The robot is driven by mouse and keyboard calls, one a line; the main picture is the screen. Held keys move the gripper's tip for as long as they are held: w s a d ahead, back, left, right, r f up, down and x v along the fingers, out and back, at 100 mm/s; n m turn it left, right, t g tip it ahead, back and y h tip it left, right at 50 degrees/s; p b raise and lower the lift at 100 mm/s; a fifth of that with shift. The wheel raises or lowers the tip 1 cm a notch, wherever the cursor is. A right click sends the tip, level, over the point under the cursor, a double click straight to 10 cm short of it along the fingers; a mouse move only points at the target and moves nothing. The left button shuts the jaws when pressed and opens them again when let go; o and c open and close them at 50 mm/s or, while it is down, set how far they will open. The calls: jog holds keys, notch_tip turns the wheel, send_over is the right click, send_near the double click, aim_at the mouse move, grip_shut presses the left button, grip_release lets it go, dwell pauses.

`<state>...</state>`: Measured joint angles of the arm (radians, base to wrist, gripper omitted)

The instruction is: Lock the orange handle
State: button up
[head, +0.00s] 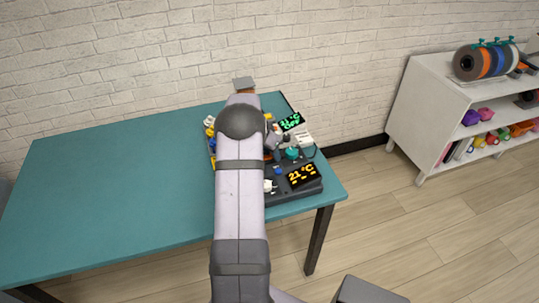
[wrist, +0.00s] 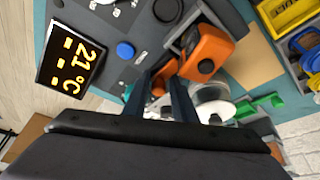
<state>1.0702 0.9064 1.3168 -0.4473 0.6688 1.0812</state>
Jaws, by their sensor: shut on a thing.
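The orange handle (wrist: 208,48) shows in the wrist view as a chunky orange piece with a dark round knob, on a grey-black device. My gripper (wrist: 163,84) reaches in from below in that view. Its two dark fingers are close together, shut with an orange part between them. This orange part seems to belong to the handle, though the fingers hide much of it. In the head view my arm covers most of the device and the handle, so the grip is not clear there.
A black display reading 21 °C in orange (wrist: 71,61) and a blue button (wrist: 125,50) are on the device. A white round part (wrist: 214,108) and a green piece (wrist: 262,104) lie near the fingers. The teal table (head: 110,190) is clear on the left. White shelves (head: 425,110) stand at right.

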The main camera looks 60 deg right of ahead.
jog(key=shift+w+a+f+b, duration=0.15)
jog(key=shift+w+a+b, duration=0.4)
jog(key=shift+w+a, duration=0.4)
dwell(0.4)
jog(key=o, duration=0.4)
jog(key=shift+s+a, duration=0.15)
jog(key=shift+r+p, duration=0.8)
jog(key=shift+r, duration=0.7)
jog(key=shift+r+p, duration=1.1)
jog(key=shift+r, duration=1.1)
